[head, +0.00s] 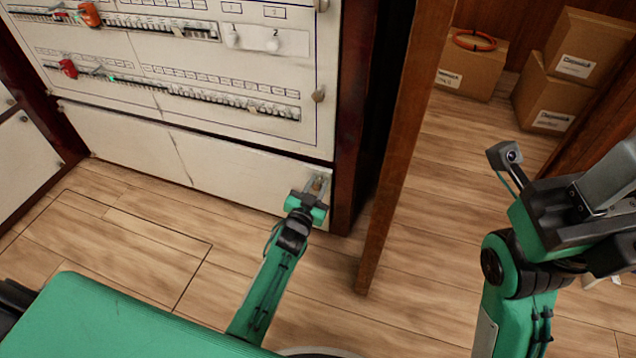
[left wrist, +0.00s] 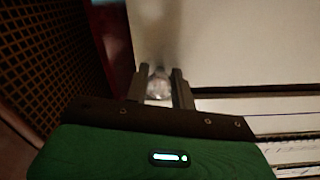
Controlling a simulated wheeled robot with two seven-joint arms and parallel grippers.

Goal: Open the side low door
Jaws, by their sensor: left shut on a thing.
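The low door (head: 235,172) is a long off-white panel under the breaker rows in the head view. It looks flush with the cabinet front. My left gripper (head: 317,187) is at the door's right end, beside the dark red frame post. In the left wrist view its two fingers (left wrist: 160,78) are shut around a small silvery knob (left wrist: 158,88), with the pale door face (left wrist: 240,50) behind. In the head view the gripper mostly hides the knob. My right arm shows at the right edge, but its fingers do not show.
The breaker panel (head: 250,75) is above the door, with a knob (head: 318,95) at its right edge. A wooden post (head: 400,150) stands right of the cabinet. Cardboard boxes (head: 470,68) lie at the back right. The wooden floor before the door (head: 150,245) looks clear.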

